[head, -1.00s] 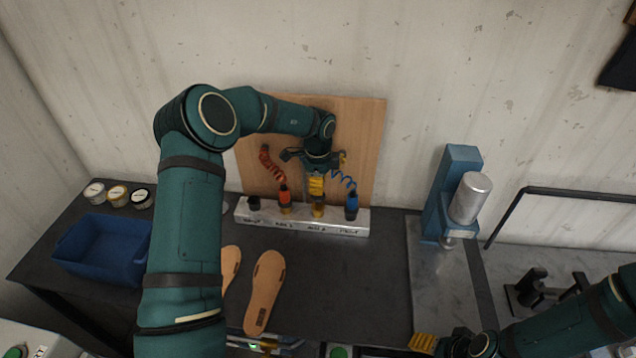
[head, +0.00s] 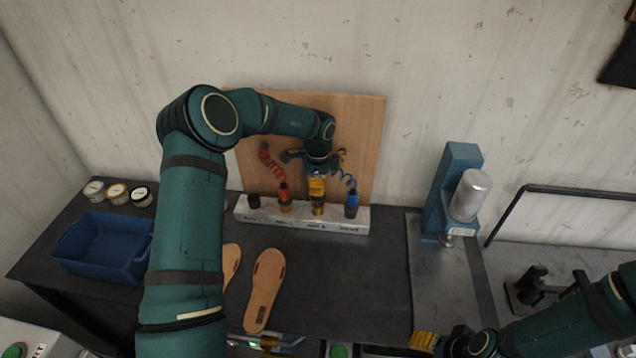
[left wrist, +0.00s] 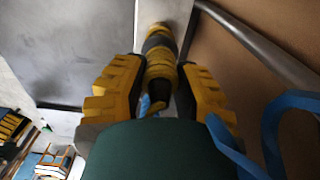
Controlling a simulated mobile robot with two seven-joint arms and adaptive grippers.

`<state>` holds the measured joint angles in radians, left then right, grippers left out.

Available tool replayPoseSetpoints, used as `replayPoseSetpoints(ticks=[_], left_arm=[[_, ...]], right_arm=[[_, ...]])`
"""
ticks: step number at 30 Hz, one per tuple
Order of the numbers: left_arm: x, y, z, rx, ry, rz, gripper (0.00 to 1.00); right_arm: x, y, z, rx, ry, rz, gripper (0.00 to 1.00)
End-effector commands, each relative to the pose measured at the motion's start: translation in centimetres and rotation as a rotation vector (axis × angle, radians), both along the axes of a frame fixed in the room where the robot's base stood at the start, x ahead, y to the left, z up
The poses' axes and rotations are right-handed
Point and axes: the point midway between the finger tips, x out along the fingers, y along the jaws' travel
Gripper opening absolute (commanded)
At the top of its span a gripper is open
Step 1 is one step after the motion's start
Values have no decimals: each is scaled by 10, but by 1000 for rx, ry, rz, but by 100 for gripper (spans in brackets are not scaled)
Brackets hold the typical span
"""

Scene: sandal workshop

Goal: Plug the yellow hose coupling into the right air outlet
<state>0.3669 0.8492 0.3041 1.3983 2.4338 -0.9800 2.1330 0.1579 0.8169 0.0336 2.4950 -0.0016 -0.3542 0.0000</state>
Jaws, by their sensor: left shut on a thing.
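My left gripper (head: 317,190) is shut on the yellow hose coupling, above the third post from the left on the pale outlet block (head: 267,219). In the left wrist view, the yellow and dark coupling (left wrist: 159,68) lies between the ridged yellow fingers (left wrist: 160,90), its far end towards the block. The right air outlet (head: 318,211) is directly below the gripper, in line with the coupling. I cannot tell whether the coupling is seated in it. My right gripper (head: 424,341) is at the lower right, far from the block; its opening cannot be made out.
A red coupling (head: 284,194) and a blue coupling (head: 352,199) with coiled hoses stand on either side. A wooden board (head: 365,130) rises behind. Tan soles (head: 264,285) lie in front, a blue bin (head: 103,246) at left, a blue press (head: 451,190) at right.

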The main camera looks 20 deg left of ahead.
Motion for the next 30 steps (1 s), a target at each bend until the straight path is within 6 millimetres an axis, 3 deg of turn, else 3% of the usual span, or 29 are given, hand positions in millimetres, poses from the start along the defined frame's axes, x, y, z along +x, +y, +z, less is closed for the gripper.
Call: replayPoseSetpoints(ticks=[30], left_arm=[[0,0,-18,0,-1,0,4]], right_arm=[[0,0,-4,0,0,0,61]])
